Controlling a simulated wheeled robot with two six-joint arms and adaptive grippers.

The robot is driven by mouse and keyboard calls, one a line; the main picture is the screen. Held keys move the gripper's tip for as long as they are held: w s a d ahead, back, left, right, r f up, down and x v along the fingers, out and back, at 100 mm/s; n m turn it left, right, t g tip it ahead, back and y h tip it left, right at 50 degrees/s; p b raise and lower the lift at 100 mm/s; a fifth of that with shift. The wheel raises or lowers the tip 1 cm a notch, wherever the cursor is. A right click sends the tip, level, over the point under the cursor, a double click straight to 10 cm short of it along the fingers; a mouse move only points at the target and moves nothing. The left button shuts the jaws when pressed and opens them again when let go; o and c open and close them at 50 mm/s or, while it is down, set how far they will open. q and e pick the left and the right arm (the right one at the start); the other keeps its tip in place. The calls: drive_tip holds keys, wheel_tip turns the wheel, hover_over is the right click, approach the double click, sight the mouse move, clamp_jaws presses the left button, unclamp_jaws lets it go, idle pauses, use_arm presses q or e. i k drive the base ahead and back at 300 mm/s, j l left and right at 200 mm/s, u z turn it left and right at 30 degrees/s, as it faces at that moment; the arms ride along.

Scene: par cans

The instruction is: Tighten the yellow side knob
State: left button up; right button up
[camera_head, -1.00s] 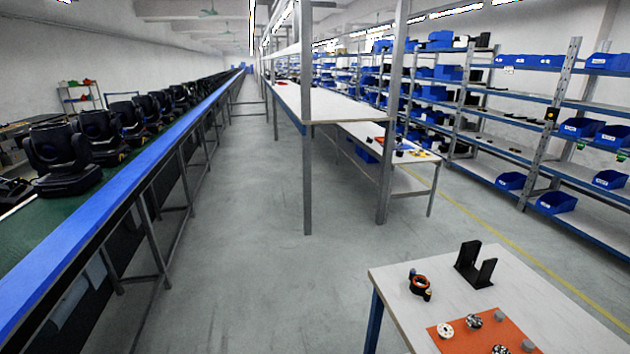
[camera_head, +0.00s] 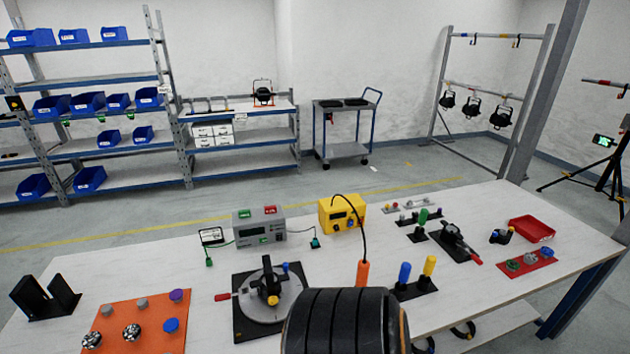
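A small yellow knob (camera_head: 272,300) shows on the side of a dark yoke-like fixture (camera_head: 267,278) in the head view. The fixture stands on a round grey disc on a black base plate (camera_head: 240,325), left of the table's middle. A blue knob (camera_head: 285,267) is at its other side, and a red handle (camera_head: 223,297) sticks out at the left. I cannot tell how tight the yellow knob is. A large black ribbed cylinder (camera_head: 335,325) fills the bottom middle in front of the plate; I cannot tell what it belongs to. Neither gripper is in view.
An orange mat (camera_head: 117,340) with several knobs lies at the left, beside a black bracket (camera_head: 47,300). A grey box (camera_head: 259,228) and a yellow box (camera_head: 340,215) stand at the back. Blue and yellow handles, a black clamp (camera_head: 452,242) and a red tray (camera_head: 531,229) are at the right.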

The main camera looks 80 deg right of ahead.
sight(273, 301)
drive_tip(key=z, duration=2.05)
